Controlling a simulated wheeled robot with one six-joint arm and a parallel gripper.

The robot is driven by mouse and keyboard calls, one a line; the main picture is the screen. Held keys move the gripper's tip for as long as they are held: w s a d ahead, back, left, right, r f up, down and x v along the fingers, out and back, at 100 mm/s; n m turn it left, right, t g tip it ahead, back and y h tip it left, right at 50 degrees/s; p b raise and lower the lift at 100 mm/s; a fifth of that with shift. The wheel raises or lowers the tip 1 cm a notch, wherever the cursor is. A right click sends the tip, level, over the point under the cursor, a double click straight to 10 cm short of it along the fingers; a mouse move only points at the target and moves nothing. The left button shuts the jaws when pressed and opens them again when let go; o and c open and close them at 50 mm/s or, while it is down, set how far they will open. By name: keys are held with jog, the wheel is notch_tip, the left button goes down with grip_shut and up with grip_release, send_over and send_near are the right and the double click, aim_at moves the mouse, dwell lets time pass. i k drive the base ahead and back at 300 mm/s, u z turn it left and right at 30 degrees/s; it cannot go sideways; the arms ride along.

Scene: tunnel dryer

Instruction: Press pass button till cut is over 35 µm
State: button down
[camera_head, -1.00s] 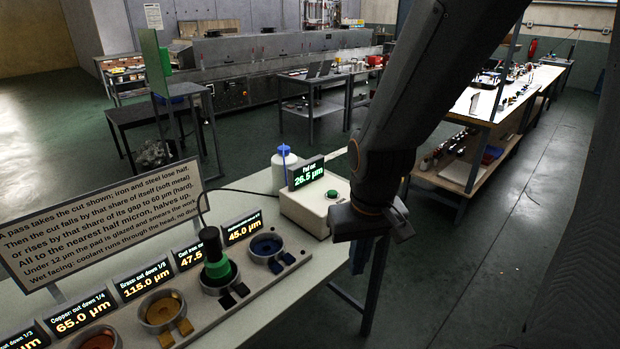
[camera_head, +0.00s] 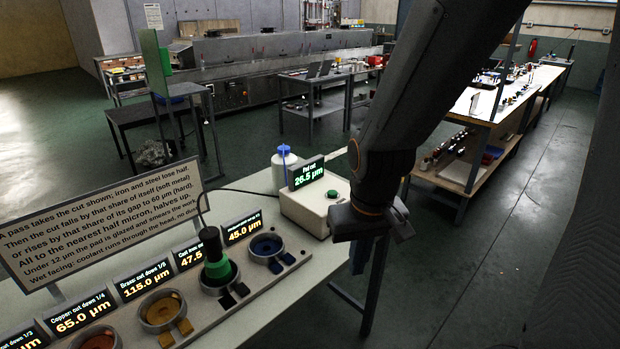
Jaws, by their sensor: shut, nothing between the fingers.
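A cream box (camera_head: 307,211) stands on the bench with a green button (camera_head: 332,194) on its top. A display (camera_head: 306,172) on the box reads "Pad cut 26.5 µm". My gripper (camera_head: 352,228) hangs to the right of the box, close to its right side and apart from the button in the picture. Its fingers are dark and small, and no object shows in them. A black and green tool head (camera_head: 216,257) stands upright in the "Cast iron" cup, which it mostly hides.
A row of cups with displays runs along the bench: copper 65.0 µm (camera_head: 79,312), brass 115.0 µm (camera_head: 144,278), cast iron 47.5 (camera_head: 190,255), and 45.0 µm (camera_head: 243,228). A rules sign (camera_head: 100,222) and a white bottle (camera_head: 284,168) stand behind.

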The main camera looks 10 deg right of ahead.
aim_at(332, 194)
jog(key=z, duration=1.85)
jog(key=k, duration=0.85)
jog(key=u, duration=1.65)
jog(key=i, duration=1)
